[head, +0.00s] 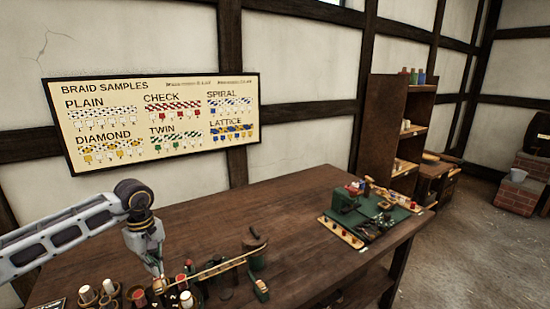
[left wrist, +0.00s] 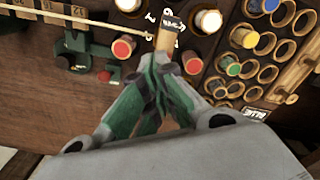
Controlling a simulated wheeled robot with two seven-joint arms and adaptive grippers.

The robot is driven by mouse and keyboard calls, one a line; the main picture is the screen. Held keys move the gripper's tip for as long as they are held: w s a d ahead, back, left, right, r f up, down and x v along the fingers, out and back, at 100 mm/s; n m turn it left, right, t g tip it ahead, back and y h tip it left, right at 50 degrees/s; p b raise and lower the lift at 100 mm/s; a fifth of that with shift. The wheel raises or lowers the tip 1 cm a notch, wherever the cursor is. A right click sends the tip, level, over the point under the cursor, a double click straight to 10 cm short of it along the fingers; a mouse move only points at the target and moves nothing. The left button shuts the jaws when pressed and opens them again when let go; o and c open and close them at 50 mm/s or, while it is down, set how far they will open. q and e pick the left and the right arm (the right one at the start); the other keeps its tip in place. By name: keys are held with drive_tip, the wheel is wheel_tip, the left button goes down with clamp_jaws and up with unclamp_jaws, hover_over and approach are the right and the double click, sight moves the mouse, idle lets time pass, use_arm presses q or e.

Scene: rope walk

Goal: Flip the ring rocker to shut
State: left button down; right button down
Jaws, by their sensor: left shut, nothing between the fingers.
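My left gripper (head: 157,270) reaches down over the bobbin cluster at the near left of the bench. In the left wrist view its green-lined fingers (left wrist: 160,66) are together and empty. Just beyond the fingertips is a small tan wooden piece (left wrist: 168,36) with white markings around it. It could be the ring rocker, but I cannot tell for sure, nor which way it is tipped. The fingertips overlap its near end in the picture; contact is unclear. My right gripper is not in view.
Red-topped (left wrist: 122,47) and white-topped (left wrist: 208,20) bobbins stand close around the fingers. Several empty round holders (left wrist: 267,73) are at the right. A thin rod (head: 205,270) runs to a green stand (head: 260,288). The middle of the bench (head: 300,255) is clear.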

use_arm(q)
drive_tip(key=shift+f+b, duration=0.65)
drive_tip(key=shift+f, duration=0.4)
idle(0.6)
drive_tip(key=shift+r, duration=0.1)
wheel_tip(320, 180, up, 8)
drive_tip(key=p, duration=0.4)
idle(1.1)
idle(0.5)
